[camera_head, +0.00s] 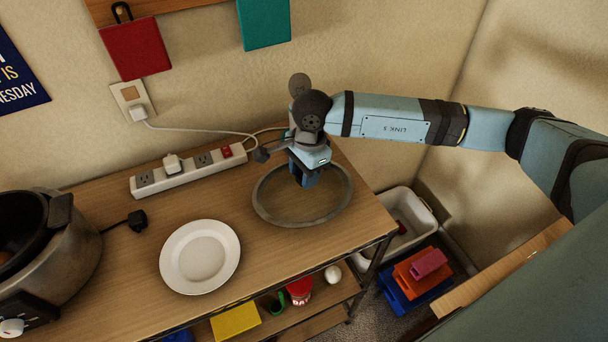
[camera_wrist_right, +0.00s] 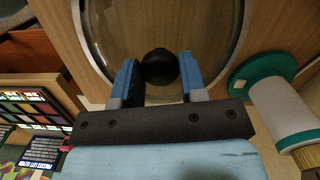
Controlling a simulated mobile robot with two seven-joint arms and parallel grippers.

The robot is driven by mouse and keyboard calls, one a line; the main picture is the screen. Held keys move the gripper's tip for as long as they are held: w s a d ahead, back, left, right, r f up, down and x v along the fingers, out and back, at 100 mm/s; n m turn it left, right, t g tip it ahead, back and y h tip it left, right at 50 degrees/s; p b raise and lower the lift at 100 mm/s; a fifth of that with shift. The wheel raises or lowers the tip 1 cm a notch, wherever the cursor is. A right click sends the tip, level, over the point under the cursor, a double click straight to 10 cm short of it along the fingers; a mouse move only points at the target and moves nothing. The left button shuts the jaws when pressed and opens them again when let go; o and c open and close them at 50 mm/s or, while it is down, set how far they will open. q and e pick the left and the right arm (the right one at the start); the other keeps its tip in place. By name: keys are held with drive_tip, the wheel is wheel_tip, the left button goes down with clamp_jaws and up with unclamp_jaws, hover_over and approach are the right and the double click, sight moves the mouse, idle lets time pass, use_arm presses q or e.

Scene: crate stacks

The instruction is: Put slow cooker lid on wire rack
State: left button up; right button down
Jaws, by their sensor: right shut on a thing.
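The slow cooker lid (camera_head: 273,207) is a round clear glass disc with a grey rim, over the right end of the wooden table. My right gripper (camera_head: 308,178) is above its middle. In the right wrist view the right gripper (camera_wrist_right: 159,72) has its blue fingers on either side of the lid's round black knob (camera_wrist_right: 158,66), shut on it. The lid's curved rim (camera_wrist_right: 92,50) also shows there. I cannot tell whether the lid touches the table. The slow cooker (camera_head: 65,255) stands uncovered at the left. I cannot make out a wire rack. My left gripper is out of view.
A white plate (camera_head: 200,257) lies on the table (camera_head: 120,305) left of the lid. A white power strip (camera_head: 190,171) runs along the wall behind, its cord passing behind the lid. A pale bin (camera_head: 417,238) and coloured crates (camera_head: 415,272) stand below the table's right end.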

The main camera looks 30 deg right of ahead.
drive_tip(key=shift+f, duration=0.85)
drive_tip(key=c, duration=0.7)
unclamp_jaws()
drive_tip(key=shift+f, duration=0.1)
drive_tip(key=shift+r, duration=0.3)
drive_tip(key=r, duration=0.3)
drive_tip(key=d+r+b, duration=0.1)
drive_tip(key=r, duration=0.6)
drive_tip(key=shift+w+d+r, duration=0.1)
drive_tip(key=shift+d+r, duration=0.05)
drive_tip(key=shift+r, duration=0.1)
drive_tip(key=shift+d+r+b, duration=0.1)
drive_tip(key=shift+r+b, duration=0.2)
drive_tip(key=shift+r, duration=0.3)
